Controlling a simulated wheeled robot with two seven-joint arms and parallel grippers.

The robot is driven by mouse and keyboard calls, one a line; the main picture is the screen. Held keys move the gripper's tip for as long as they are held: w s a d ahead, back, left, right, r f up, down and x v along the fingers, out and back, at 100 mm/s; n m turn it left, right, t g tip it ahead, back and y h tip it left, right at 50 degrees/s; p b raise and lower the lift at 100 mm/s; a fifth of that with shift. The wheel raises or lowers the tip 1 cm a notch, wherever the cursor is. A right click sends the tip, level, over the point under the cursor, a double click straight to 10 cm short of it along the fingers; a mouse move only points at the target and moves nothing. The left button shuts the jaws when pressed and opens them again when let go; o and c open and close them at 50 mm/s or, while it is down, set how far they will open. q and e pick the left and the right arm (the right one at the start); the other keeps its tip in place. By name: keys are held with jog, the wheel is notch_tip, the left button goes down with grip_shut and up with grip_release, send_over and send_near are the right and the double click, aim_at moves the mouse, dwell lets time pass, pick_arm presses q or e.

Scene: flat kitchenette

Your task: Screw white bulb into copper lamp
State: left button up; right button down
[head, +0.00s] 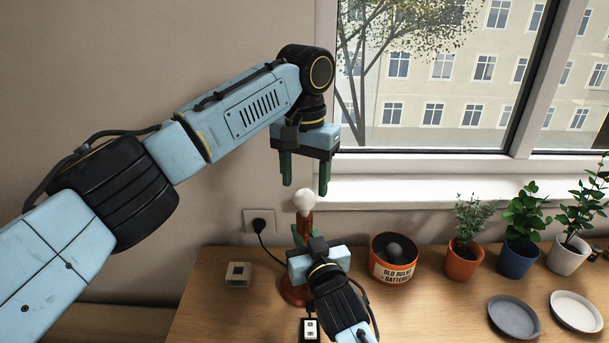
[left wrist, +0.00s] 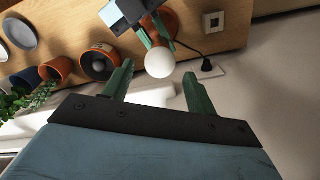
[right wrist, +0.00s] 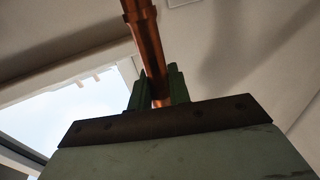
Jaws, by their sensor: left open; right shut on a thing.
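The white bulb (head: 303,202) sits upright at the top of the copper lamp (head: 297,295), whose round base stands on the wooden counter. The bulb also shows in the left wrist view (left wrist: 159,62), in front of the open left fingers. My left gripper (head: 304,178) is open and empty above the bulb, fingers pointing down, apart from it. My right gripper (head: 305,243) is shut on the lamp's stem; the stem (right wrist: 150,50) shows between its fingers in the right wrist view. The frames do not show how deep the bulb sits in the socket.
A tin (head: 394,259) labelled for old bulbs and batteries holds a dark bulb, right of the lamp. A small white holder (head: 238,274) stands left. A switch box (head: 311,328) lies in front. Potted plants (head: 465,252) and plates (head: 514,317) are at right. A plug (head: 259,224) is in the wall.

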aim_at(305, 210)
pick_arm(q)
jog(key=shift+r+n, duration=0.1)
jog(key=shift+n, duration=0.4)
pick_arm(e)
jog(key=shift+f, duration=0.15)
pick_arm(q)
jog(key=shift+f, duration=4)
jog(key=c, duration=1)
jog(key=o, duration=1.1)
